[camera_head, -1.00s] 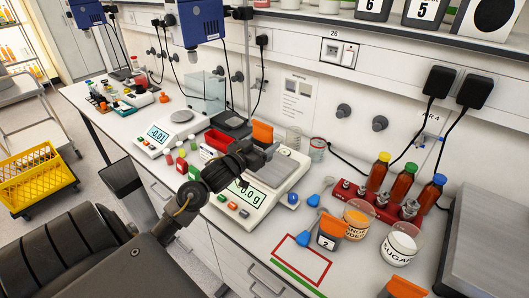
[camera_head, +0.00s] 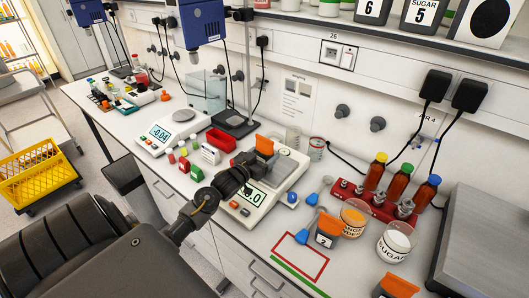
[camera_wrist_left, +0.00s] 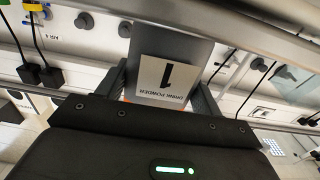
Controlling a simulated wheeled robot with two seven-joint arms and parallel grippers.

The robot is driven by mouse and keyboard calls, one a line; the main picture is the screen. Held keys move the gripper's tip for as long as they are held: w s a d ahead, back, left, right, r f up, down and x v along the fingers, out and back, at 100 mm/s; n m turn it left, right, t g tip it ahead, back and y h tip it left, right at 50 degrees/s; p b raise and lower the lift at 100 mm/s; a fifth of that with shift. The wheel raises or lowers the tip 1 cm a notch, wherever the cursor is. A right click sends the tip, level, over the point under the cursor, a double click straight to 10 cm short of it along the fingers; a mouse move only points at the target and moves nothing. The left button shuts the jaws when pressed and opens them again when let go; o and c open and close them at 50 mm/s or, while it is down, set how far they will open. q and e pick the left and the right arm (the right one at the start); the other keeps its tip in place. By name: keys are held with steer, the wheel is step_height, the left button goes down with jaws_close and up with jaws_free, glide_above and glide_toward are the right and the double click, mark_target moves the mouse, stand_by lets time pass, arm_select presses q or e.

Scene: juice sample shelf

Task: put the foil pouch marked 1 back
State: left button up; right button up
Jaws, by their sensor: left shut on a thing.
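The foil pouch marked 1 is in my left gripper (camera_head: 252,163). Its orange top (camera_head: 264,145) sticks up above the fingers in the head view. In the left wrist view its label (camera_wrist_left: 168,80) shows a big 1, upside down, on a grey pouch between the fingers. The gripper is over the right-hand balance (camera_head: 287,172), partly hiding its pan and display; I cannot tell how high the pouch is. A red-outlined rectangle (camera_head: 317,277) with a green strip lies empty on the bench front. Pouch 2 (camera_head: 326,234) stands just beyond it. My right gripper is out of view.
An orange-topped pouch (camera_head: 399,287) is cut off at the bottom edge. A red rack (camera_head: 375,200) holds bottles behind. A second balance (camera_head: 165,135) stands left.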

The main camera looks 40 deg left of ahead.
arm_select(q)
steer(key=shift+f, duration=0.1)
steer(key=shift+f, duration=0.2)
steer(key=o, duration=1.2)
steer(key=shift+r, duration=0.1)
steer(key=shift+o, duration=0.2)
